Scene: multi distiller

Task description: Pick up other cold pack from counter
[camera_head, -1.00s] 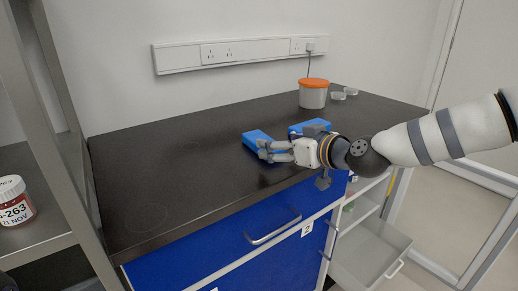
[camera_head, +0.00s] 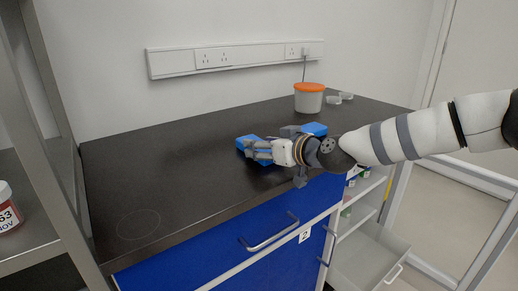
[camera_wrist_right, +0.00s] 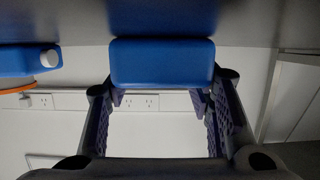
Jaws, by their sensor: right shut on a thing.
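Two blue cold packs lie near the middle of the dark counter. My right gripper (camera_head: 256,150) is at the left cold pack (camera_head: 246,140), with its fingers shut on the pack's near side. They cover part of it in the head view. In the right wrist view this cold pack (camera_wrist_right: 162,63) is between the two fingers and seems to be at counter level. The other cold pack (camera_head: 314,128) lies to the right, partly behind my right wrist. It shows with a white cap in the right wrist view (camera_wrist_right: 22,62). My left gripper is not in view.
A white tub with an orange lid (camera_head: 309,98) and small clear dishes (camera_head: 340,98) stand at the back right. The counter's left part (camera_head: 150,175) is clear. A metal shelf with a labelled jar (camera_head: 8,210) is at the left. An open drawer (camera_head: 370,262) is below right.

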